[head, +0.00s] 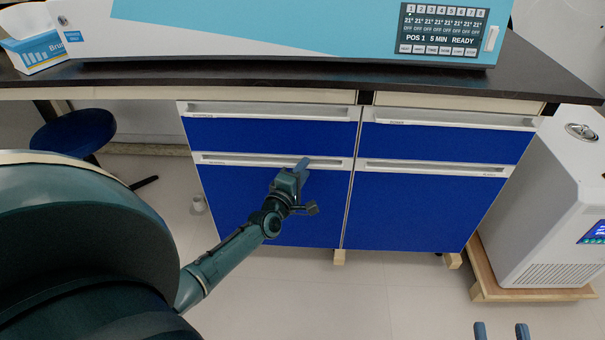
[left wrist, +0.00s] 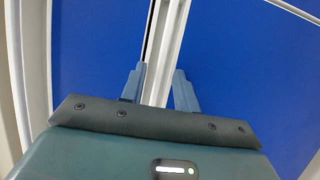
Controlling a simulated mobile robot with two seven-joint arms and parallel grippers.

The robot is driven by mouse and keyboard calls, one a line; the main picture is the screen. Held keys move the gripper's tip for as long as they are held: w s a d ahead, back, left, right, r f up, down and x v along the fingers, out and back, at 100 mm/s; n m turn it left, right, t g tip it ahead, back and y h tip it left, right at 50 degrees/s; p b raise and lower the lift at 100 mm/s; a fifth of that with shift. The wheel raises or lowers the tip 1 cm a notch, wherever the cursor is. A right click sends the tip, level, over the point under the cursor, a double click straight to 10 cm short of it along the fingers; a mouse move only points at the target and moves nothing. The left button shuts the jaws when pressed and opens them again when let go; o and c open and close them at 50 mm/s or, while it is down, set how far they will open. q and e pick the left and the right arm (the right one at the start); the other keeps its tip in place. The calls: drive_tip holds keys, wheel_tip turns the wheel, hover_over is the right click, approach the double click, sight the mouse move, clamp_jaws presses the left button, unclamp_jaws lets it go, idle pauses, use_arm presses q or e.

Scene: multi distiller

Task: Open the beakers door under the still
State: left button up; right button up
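The still (head: 300,35), a long white and light-blue machine with a dark display panel, stands on the black counter. Below it is a cabinet with blue fronts. Its lower left door (head: 232,200) is shut and has a white handle strip (head: 225,160) along the top; the small label is unreadable. My left gripper (head: 303,164) is at the right part of this handle. In the left wrist view, its fingers (left wrist: 158,88) stand apart on either side of the white strip; contact is unclear. My right gripper (head: 501,331) is open and empty at the bottom right, partly cut off.
The lower right door (head: 420,210) and both upper fronts are shut. A white box unit (head: 555,190) on a wooden base stands to the right. A blue stool (head: 75,132) is at the left. The floor in front of the cabinet is clear.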

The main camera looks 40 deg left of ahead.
use_arm(q)
drive_tip(key=shift+c, duration=0.3)
clamp_jaws()
idle(0.3)
